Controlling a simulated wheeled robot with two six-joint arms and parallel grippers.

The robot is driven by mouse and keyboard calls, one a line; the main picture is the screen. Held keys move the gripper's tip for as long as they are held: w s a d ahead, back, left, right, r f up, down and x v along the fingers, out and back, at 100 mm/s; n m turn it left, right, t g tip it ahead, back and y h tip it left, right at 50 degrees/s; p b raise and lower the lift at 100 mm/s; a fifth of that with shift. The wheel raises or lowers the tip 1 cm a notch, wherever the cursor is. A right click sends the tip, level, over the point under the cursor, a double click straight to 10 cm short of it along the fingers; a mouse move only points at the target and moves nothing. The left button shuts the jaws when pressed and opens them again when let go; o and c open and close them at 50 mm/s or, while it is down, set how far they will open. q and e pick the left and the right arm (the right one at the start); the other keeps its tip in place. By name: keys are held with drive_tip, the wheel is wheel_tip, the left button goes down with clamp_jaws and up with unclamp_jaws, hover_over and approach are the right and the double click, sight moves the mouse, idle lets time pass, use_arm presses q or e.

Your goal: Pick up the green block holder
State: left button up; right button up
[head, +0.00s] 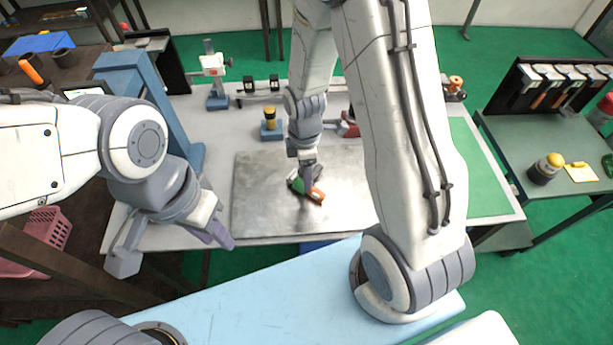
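A small green-and-orange object lies on the metal plate (260,200) in the middle of the table. Its green part, which looks like the green block holder (298,186), is partly hidden by my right gripper (306,180). That gripper points down with its fingers at the object; I cannot tell whether they are closed on it. The orange part (317,195) sticks out to the right. My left gripper (219,234) hangs at the plate's left front corner, away from the object. Nothing shows in it, and the gap between its fingers is unclear.
A blue frame (150,95) rises at the left. A side table (560,150) is at the right. The plate's left part is clear.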

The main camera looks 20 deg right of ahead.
drive_tip(key=shift+f, duration=1)
clamp_jaws()
idle(0.7)
